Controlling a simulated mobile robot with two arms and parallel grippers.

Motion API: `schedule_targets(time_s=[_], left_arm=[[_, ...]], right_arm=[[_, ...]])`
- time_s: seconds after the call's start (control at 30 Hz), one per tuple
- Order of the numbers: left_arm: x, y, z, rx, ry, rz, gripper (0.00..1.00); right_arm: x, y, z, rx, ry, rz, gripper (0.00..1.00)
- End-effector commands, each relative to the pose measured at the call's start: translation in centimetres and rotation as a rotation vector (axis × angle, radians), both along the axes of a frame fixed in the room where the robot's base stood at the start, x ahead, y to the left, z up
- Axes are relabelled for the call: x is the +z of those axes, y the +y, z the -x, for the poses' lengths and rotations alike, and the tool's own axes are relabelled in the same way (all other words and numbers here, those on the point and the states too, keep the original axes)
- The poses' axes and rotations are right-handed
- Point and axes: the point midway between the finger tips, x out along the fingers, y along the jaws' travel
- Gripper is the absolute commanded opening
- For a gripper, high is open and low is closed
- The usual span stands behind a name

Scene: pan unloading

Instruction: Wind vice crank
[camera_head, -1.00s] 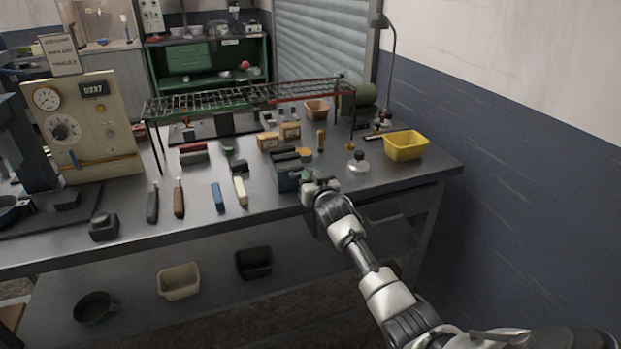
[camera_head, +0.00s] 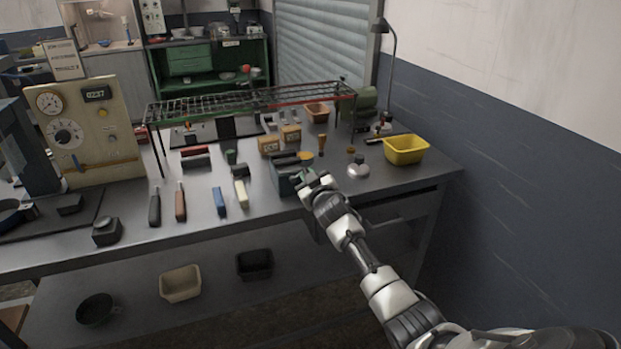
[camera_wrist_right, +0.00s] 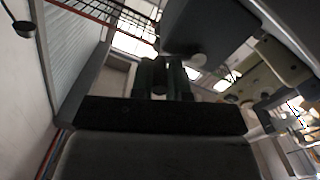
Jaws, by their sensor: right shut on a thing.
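The vice (camera_head: 284,178) is a dark grey-green block near the front edge of the workbench, in the middle right of the head view. My right gripper (camera_head: 310,182) is at the vice's right front side, shut on the crank, which is mostly hidden by the fingers. In the right wrist view the gripper's dark fingers (camera_wrist_right: 165,80) point up the picture, close to a big dark body with a round knob, probably the vice (camera_wrist_right: 205,30). My left gripper is in neither view.
A yellow bin (camera_head: 405,150) and a round silver-based item (camera_head: 358,168) stand right of the vice. A cream-handled tool (camera_head: 241,193) and a blue one (camera_head: 219,201) lie to its left. A wire rack (camera_head: 250,98) spans the bench behind. A gauge panel (camera_head: 90,135) stands at left.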

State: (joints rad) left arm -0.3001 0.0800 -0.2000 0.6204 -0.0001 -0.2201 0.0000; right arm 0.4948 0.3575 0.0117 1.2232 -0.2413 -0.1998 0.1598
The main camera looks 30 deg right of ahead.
Motion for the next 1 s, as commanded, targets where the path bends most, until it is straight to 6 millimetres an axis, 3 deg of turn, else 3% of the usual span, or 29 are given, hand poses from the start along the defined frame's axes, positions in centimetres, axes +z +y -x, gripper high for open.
schedule_targets(time_s=[0.6, 1.0], left_arm=[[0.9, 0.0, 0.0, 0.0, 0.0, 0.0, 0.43], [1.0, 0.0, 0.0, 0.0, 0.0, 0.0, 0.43]], right_arm=[[1.7, 1.9, -0.5, 0.002, 0.134, 0.569, 0.0], [1.9, 3.0, -0.7, 0.002, 0.2, 0.843, 0.0]])
